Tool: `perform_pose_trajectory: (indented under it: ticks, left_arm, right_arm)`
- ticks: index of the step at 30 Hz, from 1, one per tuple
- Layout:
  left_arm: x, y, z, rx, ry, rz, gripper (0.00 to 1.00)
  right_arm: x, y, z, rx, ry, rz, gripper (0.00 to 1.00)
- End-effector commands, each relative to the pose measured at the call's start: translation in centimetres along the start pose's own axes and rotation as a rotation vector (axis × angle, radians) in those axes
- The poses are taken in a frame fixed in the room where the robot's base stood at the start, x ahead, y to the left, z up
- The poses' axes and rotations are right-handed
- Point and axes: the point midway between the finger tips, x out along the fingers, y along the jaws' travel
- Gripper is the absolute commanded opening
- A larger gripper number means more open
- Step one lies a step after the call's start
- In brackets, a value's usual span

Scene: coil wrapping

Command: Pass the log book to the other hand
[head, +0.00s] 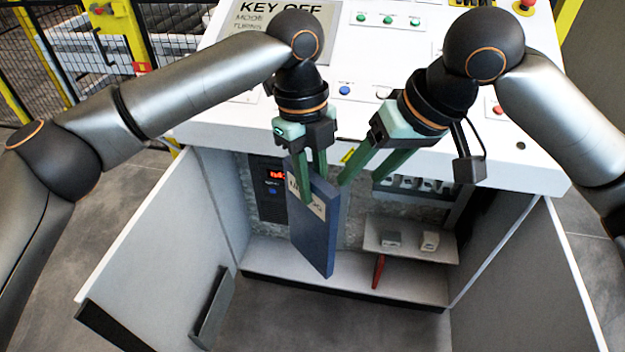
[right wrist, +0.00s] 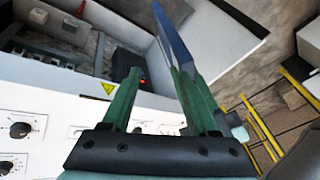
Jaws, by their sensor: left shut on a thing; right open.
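The log book (head: 314,225) is a blue, flat book with a pale label, hanging tilted in front of the open cabinet. My left gripper (head: 308,178) is shut on its upper end from above. My right gripper (head: 361,181) is open and empty, just right of the book, its fingers pointing down and left towards it. In the right wrist view the log book (right wrist: 178,48) shows nearly edge-on, close to the right-hand finger of my right gripper (right wrist: 162,72). I cannot tell there whether they touch.
The white control console (head: 400,30) stands behind, with buttons and a key-off sign. Its cabinet has an open door (head: 155,245) at left and another at right. Inside are a small shelf (head: 410,243) and a red-handled tool (head: 378,271). Open space lies below the book.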

Motion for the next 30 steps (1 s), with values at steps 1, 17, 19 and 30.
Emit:
perform_pose_trajectory:
  ticks: [1, 17, 19, 30]
  left_arm:
    - [0.0, 0.0, 0.0, 0.000, 0.000, -0.001, 0.00]
    - [-0.1, 0.0, 0.0, 0.000, 0.000, -0.001, 0.00]
    - [-0.1, 0.0, 0.0, 0.000, 0.000, -0.001, 0.00]
    - [-0.1, 0.0, 0.0, 0.000, 0.000, -0.001, 0.00]
  right_arm:
    - [2.1, 2.2, 0.2, 0.115, -0.002, -0.011, 0.60]
    - [17.3, 8.8, 3.3, 0.443, 0.309, -0.091, 0.60]
    - [18.9, 7.9, 3.6, 0.396, 0.341, -0.131, 0.60]
    - [26.3, 7.9, 9.7, 0.232, 0.539, -0.128, 0.60]
